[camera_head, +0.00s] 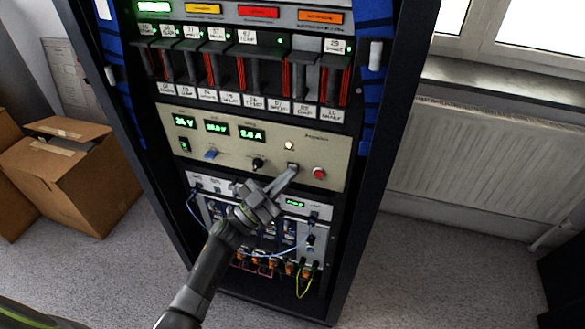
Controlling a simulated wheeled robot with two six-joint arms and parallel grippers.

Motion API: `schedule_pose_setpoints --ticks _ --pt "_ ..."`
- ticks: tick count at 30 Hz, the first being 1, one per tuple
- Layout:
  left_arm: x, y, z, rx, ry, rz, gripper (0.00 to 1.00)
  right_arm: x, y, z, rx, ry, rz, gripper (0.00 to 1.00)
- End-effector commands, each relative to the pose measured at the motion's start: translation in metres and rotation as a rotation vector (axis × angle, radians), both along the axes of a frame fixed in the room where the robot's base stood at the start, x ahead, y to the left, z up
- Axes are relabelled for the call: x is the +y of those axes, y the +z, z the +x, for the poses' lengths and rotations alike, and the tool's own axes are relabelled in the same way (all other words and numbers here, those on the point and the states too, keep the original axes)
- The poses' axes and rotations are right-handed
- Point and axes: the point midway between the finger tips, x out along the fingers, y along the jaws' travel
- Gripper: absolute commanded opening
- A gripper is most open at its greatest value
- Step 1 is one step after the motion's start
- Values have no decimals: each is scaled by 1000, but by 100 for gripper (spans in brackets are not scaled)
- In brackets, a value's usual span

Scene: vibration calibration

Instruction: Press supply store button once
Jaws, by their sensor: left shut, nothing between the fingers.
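The cream power supply panel (225,152) sits in the middle of the dark rack, with green digital displays (217,128) on its left half. A small dark button (292,166) sits below a lit yellow lamp (289,146), with a round red button (319,173) to its right. Labels are too small to read, so I cannot tell for sure which button is the store one. My left gripper (290,173) is shut and empty, its fingertips at the small dark button and partly covering it. I cannot tell whether they touch it. My right gripper is not in view.
Below is a unit with loose blue and yellow cables (303,283). Cardboard boxes (75,175) stand left, a radiator (480,160) right. Grey floor is clear in front.

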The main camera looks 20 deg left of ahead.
Motion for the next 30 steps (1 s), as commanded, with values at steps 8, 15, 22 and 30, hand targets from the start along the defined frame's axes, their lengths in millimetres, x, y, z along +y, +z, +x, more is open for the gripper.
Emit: schedule_pose_setpoints --ticks 8,15,22,30 --pt "0 1 -13 1 0 -1 0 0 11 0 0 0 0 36" --pt "0 0 -15 0 -1 -1 0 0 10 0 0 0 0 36" --pt "1 2 -23 2 0 -1 0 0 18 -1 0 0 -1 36" --pt "1 2 -51 3 0 -1 0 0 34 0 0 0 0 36"
